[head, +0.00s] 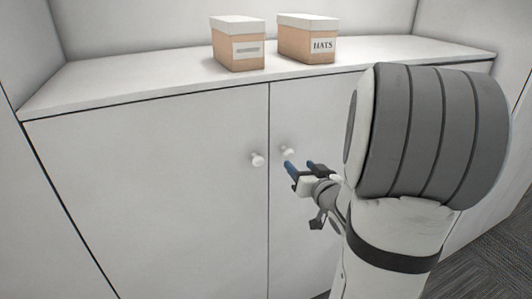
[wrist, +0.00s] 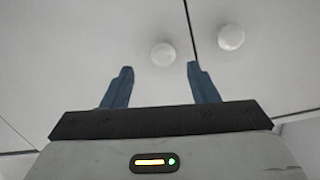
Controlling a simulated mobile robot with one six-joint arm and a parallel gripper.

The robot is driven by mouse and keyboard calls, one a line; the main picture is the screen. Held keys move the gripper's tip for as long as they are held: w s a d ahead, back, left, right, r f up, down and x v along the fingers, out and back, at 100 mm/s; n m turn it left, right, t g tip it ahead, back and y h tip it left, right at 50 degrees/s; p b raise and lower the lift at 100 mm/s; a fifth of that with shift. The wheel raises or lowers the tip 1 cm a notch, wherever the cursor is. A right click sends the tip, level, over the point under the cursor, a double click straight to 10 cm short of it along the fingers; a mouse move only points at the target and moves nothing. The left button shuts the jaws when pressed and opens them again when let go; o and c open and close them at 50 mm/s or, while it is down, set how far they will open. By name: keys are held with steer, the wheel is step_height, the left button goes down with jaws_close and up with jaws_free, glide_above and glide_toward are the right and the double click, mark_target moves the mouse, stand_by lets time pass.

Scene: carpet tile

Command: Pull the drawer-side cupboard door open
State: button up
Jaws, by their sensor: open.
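A white cupboard has a left door (head: 150,190) and a right door (head: 310,115), both looking shut, with a thin dark gap between them. No drawer shows. The left door has a round white knob (head: 257,159); the right door has a similar knob (head: 288,150). My gripper (head: 301,166) is open and empty, its blue fingers close to the right knob and slightly below it. In the wrist view, one knob (wrist: 163,54) appears between the fingertips (wrist: 158,70), beyond them, and the other knob lies outside. Contact is not visible.
Two lidded boxes, a left one (head: 238,55) and one labelled HATS (head: 308,45), stand on the white cupboard top (head: 130,75). Walls close in on both sides. Dark carpet (head: 480,265) shows at lower right. My arm covers much of the right door.

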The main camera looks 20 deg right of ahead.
mark_target(290, 156)
steer(key=shift+t+y, duration=0.3)
steer(key=shift+t, duration=0.1)
steer(key=shift+w+a+p, duration=0.1)
steer(key=shift+w+p, duration=0.6)
steer(key=shift+w, duration=3)
